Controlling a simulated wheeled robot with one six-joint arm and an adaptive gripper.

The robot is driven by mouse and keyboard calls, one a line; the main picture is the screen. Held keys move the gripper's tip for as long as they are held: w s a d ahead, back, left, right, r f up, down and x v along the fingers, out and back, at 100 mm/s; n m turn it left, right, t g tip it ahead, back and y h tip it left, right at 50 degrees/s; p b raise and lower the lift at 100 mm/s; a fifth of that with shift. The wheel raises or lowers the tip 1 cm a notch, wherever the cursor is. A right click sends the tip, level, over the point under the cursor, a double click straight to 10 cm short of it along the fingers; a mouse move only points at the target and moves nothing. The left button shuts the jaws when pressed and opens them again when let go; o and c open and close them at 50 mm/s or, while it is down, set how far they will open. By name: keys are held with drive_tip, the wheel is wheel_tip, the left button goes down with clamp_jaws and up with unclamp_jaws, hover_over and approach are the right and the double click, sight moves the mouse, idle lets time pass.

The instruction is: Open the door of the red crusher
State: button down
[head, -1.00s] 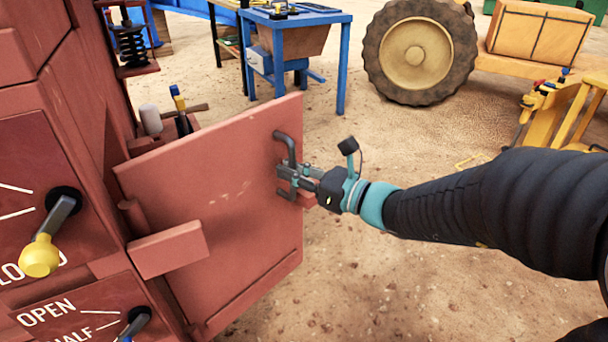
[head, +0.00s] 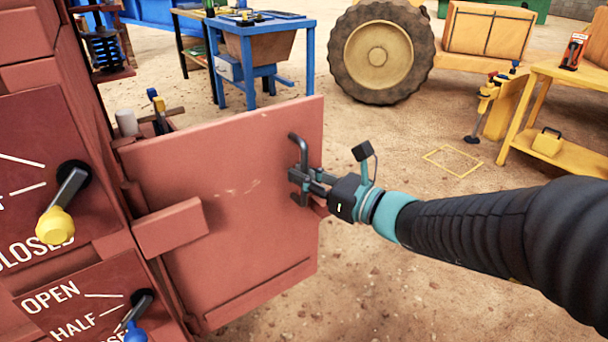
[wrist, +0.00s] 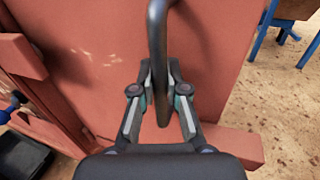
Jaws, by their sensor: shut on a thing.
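The red crusher (head: 75,135) stands at the left of the head view. Its red door (head: 235,225) is swung out from the body, hinged at its left side. A dark bar handle (head: 299,148) is on the door near its free right edge. My gripper (head: 302,186) is at the lower part of this handle. In the wrist view the handle (wrist: 157,40) runs down between my two fingers (wrist: 160,92), which are shut on it. The door (wrist: 95,65) fills most of the wrist view behind them.
A yellow-knobbed lever (head: 62,205) and a blue-knobbed lever (head: 136,318) stick out of the crusher's front. A blue table (head: 262,35), a large wheel (head: 378,55) and a yellow bench (head: 560,150) stand farther back.

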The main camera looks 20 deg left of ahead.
drive_tip(key=shift+s, duration=0.15)
drive_tip(key=c, duration=1.2)
unclamp_jaws()
drive_tip(key=shift+d, duration=0.15)
drive_tip(key=v, duration=1.1)
drive_tip(key=shift+s+d, duration=0.15)
drive_tip(key=shift+d, duration=0.25)
